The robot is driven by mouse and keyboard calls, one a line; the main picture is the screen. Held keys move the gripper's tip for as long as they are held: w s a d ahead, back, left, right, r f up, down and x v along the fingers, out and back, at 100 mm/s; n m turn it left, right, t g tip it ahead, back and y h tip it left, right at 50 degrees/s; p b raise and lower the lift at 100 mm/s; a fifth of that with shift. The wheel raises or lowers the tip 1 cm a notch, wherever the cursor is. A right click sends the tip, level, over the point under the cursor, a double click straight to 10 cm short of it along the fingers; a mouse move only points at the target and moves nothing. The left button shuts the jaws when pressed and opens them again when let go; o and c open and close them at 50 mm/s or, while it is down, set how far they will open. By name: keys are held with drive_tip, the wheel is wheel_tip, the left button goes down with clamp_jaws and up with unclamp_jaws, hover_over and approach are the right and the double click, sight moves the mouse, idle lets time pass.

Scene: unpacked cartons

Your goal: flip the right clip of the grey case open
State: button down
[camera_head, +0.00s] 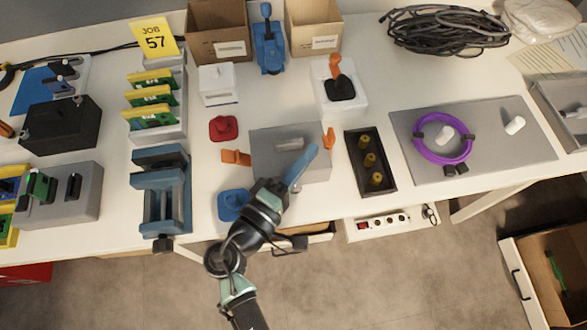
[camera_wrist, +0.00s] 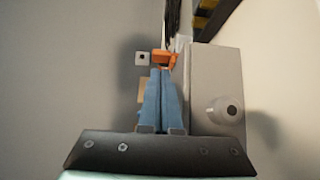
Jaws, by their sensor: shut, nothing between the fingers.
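The grey case (camera_head: 268,160) lies on the white table in front of me. Its left orange clip (camera_head: 236,157) sticks outward from the left side. Its right orange clip (camera_head: 329,139) stands at the right edge. My gripper (camera_head: 313,150) is over the right part of the case, its blue fingers closed together and empty, tips close to the right clip. In the wrist view the clip (camera_wrist: 163,58) is just beyond the fingertips (camera_wrist: 160,72), and the case (camera_wrist: 205,75) is to the right. Whether the tips touch the clip I cannot tell.
A black tray with brass pieces (camera_head: 349,160) stands right of the case. A blue vise (camera_head: 163,190) is at left, a red knob piece (camera_head: 223,128) behind left, and a blue piece (camera_head: 232,204) at the front. A joystick box (camera_head: 322,92) is behind.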

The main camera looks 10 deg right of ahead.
sight(334, 135)
drive_tip(key=shift+x, duration=1.4)
drive_tip(key=shift+d+r+m+g+y+p, duration=0.3)
drive_tip(key=shift+m+g+p, duration=0.15)
drive_tip(key=shift+p, duration=0.5)
drive_tip(key=m+y+p, duration=0.1)
drive_tip(key=p, duration=0.1)
drive_tip(key=d+r+m+g+p, duration=0.1)
drive_tip(key=p, duration=0.2)
drive_tip(key=shift+d+r+y, duration=0.15)
drive_tip(key=shift+d+y, duration=0.2)
drive_tip(key=shift+y, duration=0.05)
drive_tip(key=m+y+p, duration=0.1)
drive_tip(key=p, duration=0.1)
drive_tip(key=d+f+g+y+p, duration=0.1)
drive_tip(key=p, duration=0.1)
drive_tip(key=shift+d+m+y, duration=0.3)
drive_tip(key=shift+d+m, duration=0.05)
drive_tip(key=shift+r, duration=0.1)
drive_tip(key=shift+r+p, duration=0.7)
drive_tip(key=shift+r, duration=0.1)
